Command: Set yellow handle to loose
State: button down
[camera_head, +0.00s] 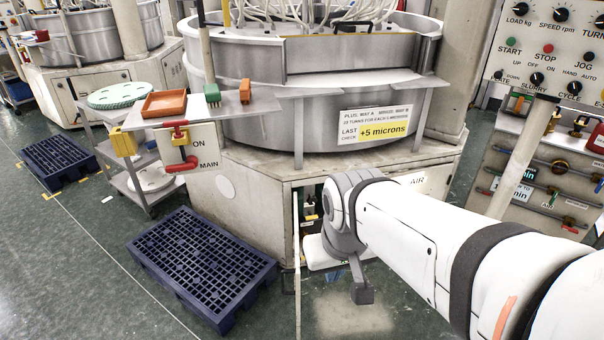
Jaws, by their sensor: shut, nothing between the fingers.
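I cannot pick out the yellow handle for certain. Small yellow parts (308,212) show inside the open bay low on the front of the lapping machine, partly cut off by my arm. No "loose" mark is readable. My gripper (361,292) is a grey shape pointing down below the bend of my arm, in front of the machine's base. It looks shut and empty, apart from any handle.
The lapping machine (245,177) fills the middle. A blue pallet (205,262) lies on the floor at front left, near a trolley (150,193). A shelf holds an orange tray (164,103) and brushes. A valve board (540,190) stands at right.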

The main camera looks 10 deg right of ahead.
aim_at(311, 216)
jog(key=z, duration=0.05)
jog(key=i, duration=1)
jog(key=z, duration=0.05)
